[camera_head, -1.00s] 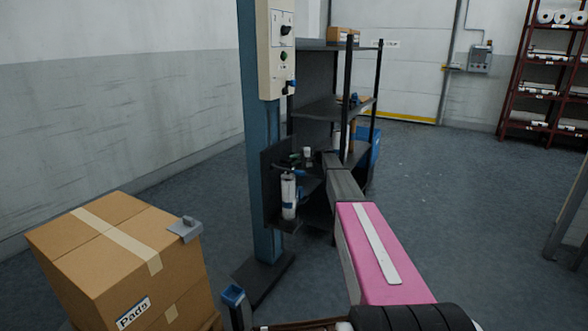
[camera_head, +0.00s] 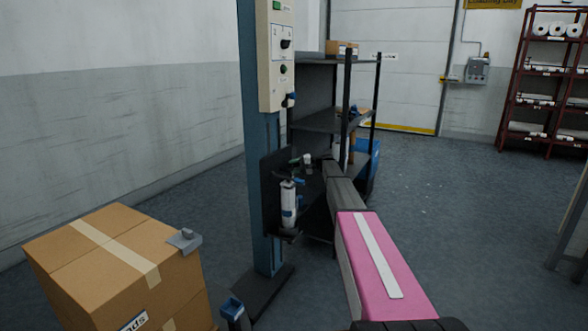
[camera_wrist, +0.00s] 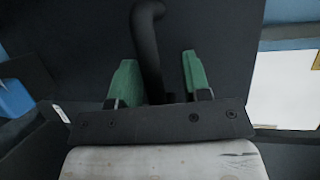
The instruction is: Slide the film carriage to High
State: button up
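The film carriage (camera_head: 270,178) is a dark plate on the blue column (camera_head: 263,225), low beneath the control box. It bears a white roll (camera_head: 289,204) with blue parts. My gripper (camera_head: 298,161) is small at the carriage's upper part, at the end of my arm. In the wrist view, the green fingertips of my gripper (camera_wrist: 158,78) stand apart, on either side of a bent black handle (camera_wrist: 149,35). A gap shows between the handle and the right finger. The handle's lower end is hidden behind the gripper's dark bracket.
A control box (camera_head: 277,60) with knobs hangs on the column above the carriage. A dark shelf unit (camera_head: 330,122) stands behind. Cartons (camera_head: 115,260) stand at the lower left. A red rack (camera_head: 520,90) is at the far right. Open floor lies right of my arm.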

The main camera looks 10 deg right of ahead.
jog(key=v, duration=1)
jog(key=shift+d, duration=0.35)
jog(key=shift+s+r, duration=0.1)
